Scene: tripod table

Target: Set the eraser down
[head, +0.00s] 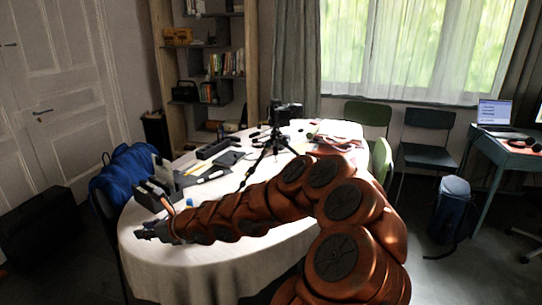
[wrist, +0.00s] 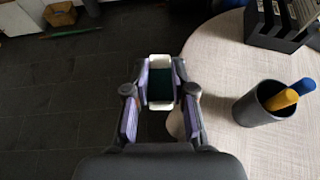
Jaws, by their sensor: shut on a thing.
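My gripper (wrist: 161,78) is shut on the eraser (wrist: 159,105), a block with white ends and a dark green middle, held between the purple-lined fingers in the wrist view. Behind the eraser in that view is dark floor, just left of the round table's pale edge (wrist: 211,62). In the head view my gripper (head: 146,233) is at the left edge of the table (head: 160,270), with my arm reaching across the tabletop. I cannot make out the eraser in the head view. Its height relative to the tabletop is unclear.
A dark cup (wrist: 252,112) with a blue and a yellow pen stands right of my gripper. A black rack (wrist: 257,28) stands beyond it. A tripod with a camera (head: 276,140) stands further back. A blue jacket (head: 125,178) hangs on a chair at the left.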

